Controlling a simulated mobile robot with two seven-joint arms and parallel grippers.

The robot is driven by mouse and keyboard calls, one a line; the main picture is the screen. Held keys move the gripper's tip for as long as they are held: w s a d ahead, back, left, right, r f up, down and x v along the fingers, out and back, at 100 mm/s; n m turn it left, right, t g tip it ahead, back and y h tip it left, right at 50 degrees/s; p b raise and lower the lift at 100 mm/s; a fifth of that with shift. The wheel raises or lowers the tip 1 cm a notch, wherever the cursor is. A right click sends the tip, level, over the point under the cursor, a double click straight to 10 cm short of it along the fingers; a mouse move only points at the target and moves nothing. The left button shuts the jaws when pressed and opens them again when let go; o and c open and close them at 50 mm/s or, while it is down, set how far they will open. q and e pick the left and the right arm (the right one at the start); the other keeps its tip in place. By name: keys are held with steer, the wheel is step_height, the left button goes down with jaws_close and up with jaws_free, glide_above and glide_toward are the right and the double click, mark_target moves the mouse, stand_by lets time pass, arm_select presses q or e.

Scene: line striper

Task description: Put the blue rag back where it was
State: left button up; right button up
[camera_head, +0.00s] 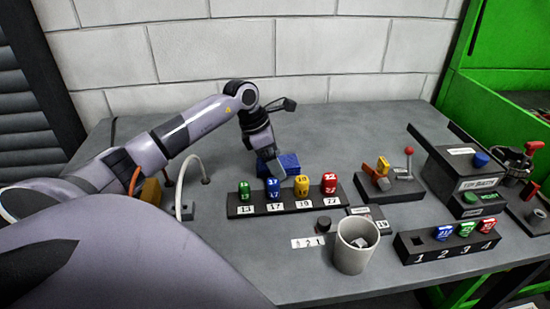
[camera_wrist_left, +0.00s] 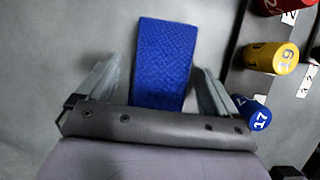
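The blue rag (camera_head: 289,161) lies on the grey workbench behind the rack of numbered cylinders. It also shows in the left wrist view (camera_wrist_left: 165,55) as a textured blue strip running between the fingers. My left gripper (camera_head: 268,163) points down at the rag from behind. In the left wrist view its two fingers (camera_wrist_left: 158,72) stand apart, one on each side of the rag, with a visible gap on both sides. Part of the rag is hidden by the gripper. My right gripper is not in view.
A black rack (camera_head: 290,207) with green, blue, yellow and red cylinders stands just in front of the rag. A grey cup (camera_head: 353,255), a lever box (camera_head: 390,187) and a second numbered rack (camera_head: 420,257) stand to the right. The bench behind the rag is clear.

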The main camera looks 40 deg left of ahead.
arm_select(q)
steer(key=shift+r, duration=0.3)
steer(key=v, duration=1.1)
steer(key=shift+s+r+b, duration=0.15)
steer(key=shift+r+b, duration=0.2)
steer(key=shift+b, duration=0.05)
steer(key=shift+a, duration=0.1)
